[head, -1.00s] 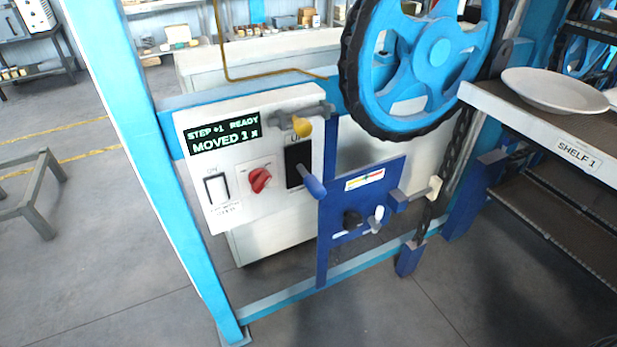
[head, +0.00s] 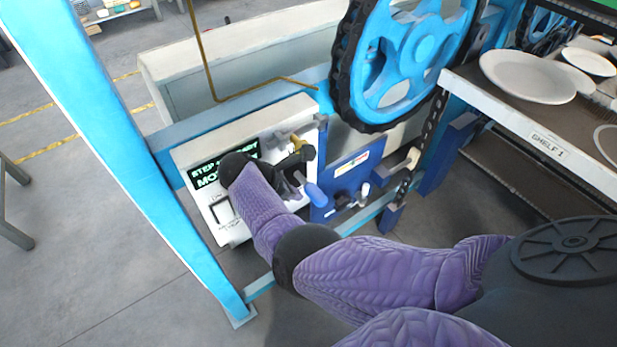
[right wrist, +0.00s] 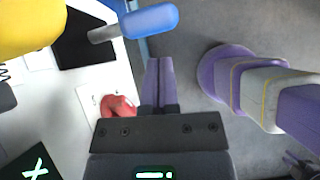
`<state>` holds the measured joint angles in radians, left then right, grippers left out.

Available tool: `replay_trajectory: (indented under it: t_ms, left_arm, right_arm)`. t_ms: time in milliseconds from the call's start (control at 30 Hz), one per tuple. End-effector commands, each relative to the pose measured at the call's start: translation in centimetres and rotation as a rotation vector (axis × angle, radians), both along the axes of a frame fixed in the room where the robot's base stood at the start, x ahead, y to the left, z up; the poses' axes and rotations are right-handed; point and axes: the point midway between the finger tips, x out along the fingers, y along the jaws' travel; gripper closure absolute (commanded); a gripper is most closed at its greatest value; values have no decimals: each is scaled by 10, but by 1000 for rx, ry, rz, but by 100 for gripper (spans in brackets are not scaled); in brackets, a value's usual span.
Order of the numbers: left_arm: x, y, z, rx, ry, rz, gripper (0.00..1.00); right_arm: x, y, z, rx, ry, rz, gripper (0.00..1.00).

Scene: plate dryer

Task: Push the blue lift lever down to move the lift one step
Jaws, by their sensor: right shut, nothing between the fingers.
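The blue lift lever (head: 315,194) sticks out from the white control panel (head: 232,232). In the right wrist view its rounded blue knob (right wrist: 151,20) and grey stem show just beyond my fingertips, with a visible gap. The stem comes from a black slot plate (right wrist: 83,40). My right gripper (head: 292,183) is in front of the panel, just left of the lever; its shut, empty fingers show in the right wrist view (right wrist: 158,66). The green-lettered display (head: 224,163) is partly hidden by my right arm. My left gripper is out of view.
A yellow knob (head: 296,141) sits above the blue lever. A red knob (right wrist: 117,106) is close left of my fingers. The blue plate (head: 345,178), blue wheel (head: 416,55) and shelf with plates (head: 560,150) lie to the right. Open floor is at lower left.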

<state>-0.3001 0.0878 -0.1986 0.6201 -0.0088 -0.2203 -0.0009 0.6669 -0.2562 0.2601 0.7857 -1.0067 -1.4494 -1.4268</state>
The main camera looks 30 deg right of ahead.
Motion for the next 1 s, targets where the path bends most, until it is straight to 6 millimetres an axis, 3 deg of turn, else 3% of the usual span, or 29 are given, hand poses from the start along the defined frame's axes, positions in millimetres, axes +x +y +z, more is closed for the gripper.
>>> replay_trajectory:
  t_ms: [133, 467, 1000]
  left_arm:
    - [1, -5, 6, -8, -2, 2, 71]
    - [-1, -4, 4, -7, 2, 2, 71]
    - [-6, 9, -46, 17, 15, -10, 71]
  right_arm:
    - [4, 1, 17, -10, 18, 10, 100]
    - [4, 0, 16, -12, 19, 10, 100]
    - [2, -37, -36, -12, 18, 8, 100]
